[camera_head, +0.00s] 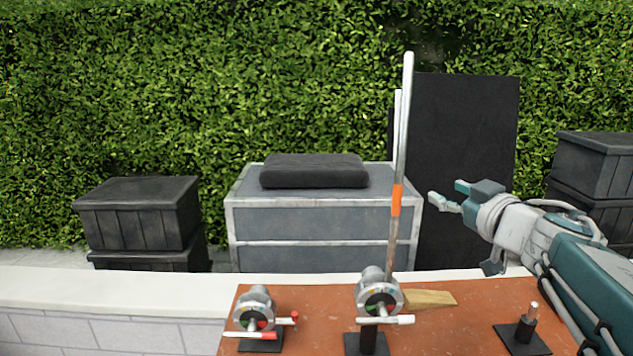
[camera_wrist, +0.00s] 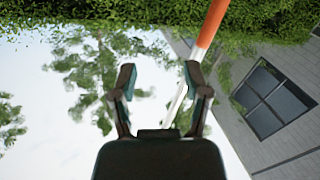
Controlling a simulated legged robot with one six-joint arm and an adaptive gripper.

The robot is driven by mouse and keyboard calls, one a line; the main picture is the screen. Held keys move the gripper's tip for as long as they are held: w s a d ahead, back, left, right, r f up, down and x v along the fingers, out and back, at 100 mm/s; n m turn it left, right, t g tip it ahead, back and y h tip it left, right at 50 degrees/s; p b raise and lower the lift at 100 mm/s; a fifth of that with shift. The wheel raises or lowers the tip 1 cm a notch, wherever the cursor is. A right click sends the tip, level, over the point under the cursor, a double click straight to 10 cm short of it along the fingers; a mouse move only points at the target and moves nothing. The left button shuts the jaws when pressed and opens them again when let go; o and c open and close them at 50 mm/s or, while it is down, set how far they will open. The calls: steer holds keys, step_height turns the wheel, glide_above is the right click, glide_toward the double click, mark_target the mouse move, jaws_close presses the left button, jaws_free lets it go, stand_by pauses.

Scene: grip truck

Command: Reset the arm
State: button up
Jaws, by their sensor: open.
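My arm (camera_head: 575,265) comes in from the right in the head view. My gripper (camera_head: 447,195) is at its end, above the brown tabletop, with its fingers pointing left and spread apart. In the wrist view my gripper (camera_wrist: 160,85) is open and nothing sits clamped between the fingers. A tall white pole with an orange band (camera_head: 397,200) stands nearly upright to the left of my gripper. The pole also shows in the wrist view (camera_wrist: 210,25), passing behind the right finger. I cannot tell the exact distance between them.
The brown tabletop (camera_head: 310,300) carries two round valve fixtures (camera_head: 256,303) (camera_head: 377,292), a wooden wedge (camera_head: 430,299) and a short peg on a black base (camera_head: 528,325). Behind are a grey cabinet (camera_head: 310,222), black crates (camera_head: 140,210) and a black panel (camera_head: 470,130).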

steer(key=s+d+f+m+g+h, duration=0.1)
steer(key=s+f+m+g+h, duration=0.3)
steer(key=s+f+m+h, duration=0.45)
steer(key=s+a+f+n+g+y, duration=0.1)
steer(key=s+a+f+g+y, duration=0.1)
steer(key=s+f, duration=0.5)
steer(key=s+a+f+n+g+y, duration=0.1)
steer(key=s+a+f+g, duration=0.4)
steer(key=s+a+f, duration=0.1)
steer(key=shift+s+a+f+y, duration=0.15)
steer(key=shift+s+f+y, duration=0.25)
steer(key=shift+s, duration=0.65)
steer(key=shift+o, duration=0.3)
steer(key=shift+n, duration=0.25)
